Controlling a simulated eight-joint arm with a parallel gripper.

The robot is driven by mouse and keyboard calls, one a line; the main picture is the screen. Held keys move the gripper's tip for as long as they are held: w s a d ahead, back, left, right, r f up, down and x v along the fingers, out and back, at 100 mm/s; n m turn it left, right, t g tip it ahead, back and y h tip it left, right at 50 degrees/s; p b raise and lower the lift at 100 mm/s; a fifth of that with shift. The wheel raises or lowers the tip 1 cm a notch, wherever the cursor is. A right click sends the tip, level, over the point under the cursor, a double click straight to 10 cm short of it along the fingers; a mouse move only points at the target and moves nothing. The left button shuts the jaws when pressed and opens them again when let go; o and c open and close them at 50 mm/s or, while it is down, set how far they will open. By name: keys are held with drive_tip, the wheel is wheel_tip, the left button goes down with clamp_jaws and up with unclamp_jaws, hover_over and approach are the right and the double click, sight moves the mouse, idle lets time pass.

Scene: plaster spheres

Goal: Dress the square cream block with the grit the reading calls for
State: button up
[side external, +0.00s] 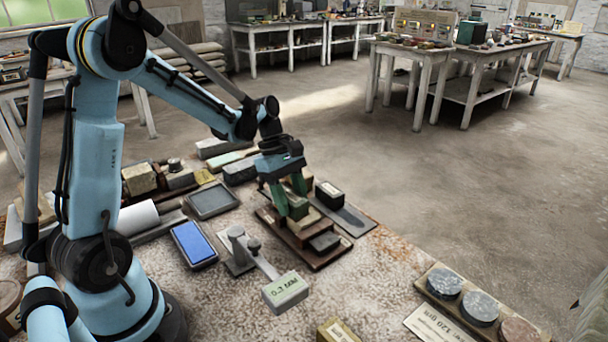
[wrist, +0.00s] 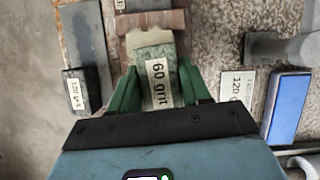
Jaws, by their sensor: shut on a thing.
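My gripper (side external: 292,205) is shut on a green block labelled "60 grit" (wrist: 160,78). The fingers (wrist: 160,90) grip its two sides in the wrist view. The block is over the brown wooden rack (side external: 318,262); I cannot tell whether it touches. A cream block (side external: 139,178), which looks square, sits at the back left of the bench. A gauge with a pale display (side external: 286,290) stands in front of the rack; its reading looks like 0.3 mm, but the first digits are blurred. A dark block labelled "120 grit" (wrist: 75,88) is left of my gripper in the wrist view.
A grey block (side external: 324,242) lies on the rack. A blue-topped tray (side external: 193,243) and a dark grey tray (side external: 212,200) stand to the left. A board with round discs (side external: 480,308) is at the front right.

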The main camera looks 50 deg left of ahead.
sight(302, 203)
drive_tip(key=shift+a, duration=0.4)
drive_tip(key=shift+w+d, duration=0.15)
drive_tip(key=shift+d, duration=2.1)
drive_tip(key=shift+a+r, duration=0.35)
drive_tip(key=shift+a, duration=0.2)
drive_tip(key=shift+a+r, duration=0.3)
drive_tip(key=shift+a, duration=0.25)
